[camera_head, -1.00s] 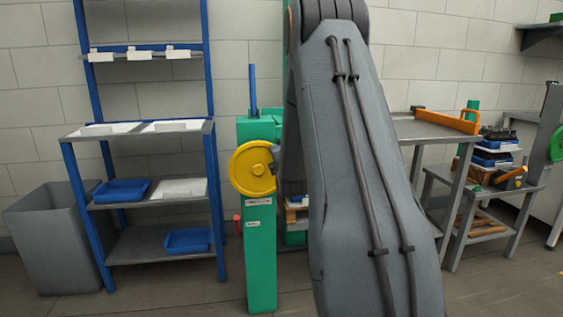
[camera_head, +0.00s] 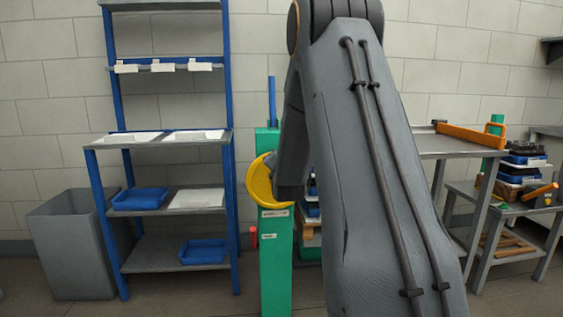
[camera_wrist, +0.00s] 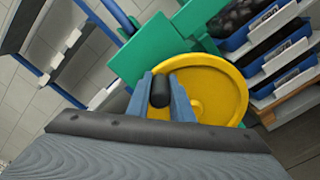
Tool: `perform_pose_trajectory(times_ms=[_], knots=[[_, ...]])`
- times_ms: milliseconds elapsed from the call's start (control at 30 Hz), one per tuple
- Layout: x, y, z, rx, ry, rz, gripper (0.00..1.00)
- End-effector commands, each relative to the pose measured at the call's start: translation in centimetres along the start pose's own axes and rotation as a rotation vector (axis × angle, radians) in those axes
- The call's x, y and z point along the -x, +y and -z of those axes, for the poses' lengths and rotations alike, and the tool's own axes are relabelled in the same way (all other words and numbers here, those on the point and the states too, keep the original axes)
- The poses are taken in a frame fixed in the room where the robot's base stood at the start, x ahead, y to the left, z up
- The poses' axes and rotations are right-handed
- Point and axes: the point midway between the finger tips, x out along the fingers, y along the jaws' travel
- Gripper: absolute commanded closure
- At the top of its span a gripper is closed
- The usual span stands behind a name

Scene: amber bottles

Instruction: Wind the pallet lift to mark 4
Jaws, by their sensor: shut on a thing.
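The pallet lift is a green post (camera_head: 276,265) with a yellow handwheel (camera_head: 258,184) on its front. The wheel also shows in the wrist view (camera_wrist: 215,92), face on and tilted. My gripper (camera_wrist: 166,97) is shut on the wheel's black handle (camera_wrist: 160,90), which stands between its two fingers. In the head view my wrist covers the right part of the wheel, and the fingertips are hidden. Two small white labels (camera_head: 275,212) are on the post, too small to read. I cannot make out any mark number. The pallet is mostly hidden behind my arm.
A blue-framed shelf (camera_head: 160,140) with blue trays stands left of the lift, beside a grey bin (camera_head: 80,245). At the right are a grey table (camera_head: 440,145) and a lower stand (camera_head: 505,205) with stacked blue boxes. My arm fills the middle of the head view.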

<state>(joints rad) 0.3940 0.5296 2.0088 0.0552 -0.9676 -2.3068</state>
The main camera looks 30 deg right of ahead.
Motion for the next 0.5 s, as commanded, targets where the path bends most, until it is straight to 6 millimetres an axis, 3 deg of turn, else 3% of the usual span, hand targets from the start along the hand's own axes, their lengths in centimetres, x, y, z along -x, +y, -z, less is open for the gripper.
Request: perform_pose_trajectory(times_ms=[467, 500], knots=[[-0.03, 0.31, 0.10, -0.001, 0.000, -0.004, 1.00], [-0.03, 0.31, 0.09, -0.001, 0.000, -0.004, 0.75]])
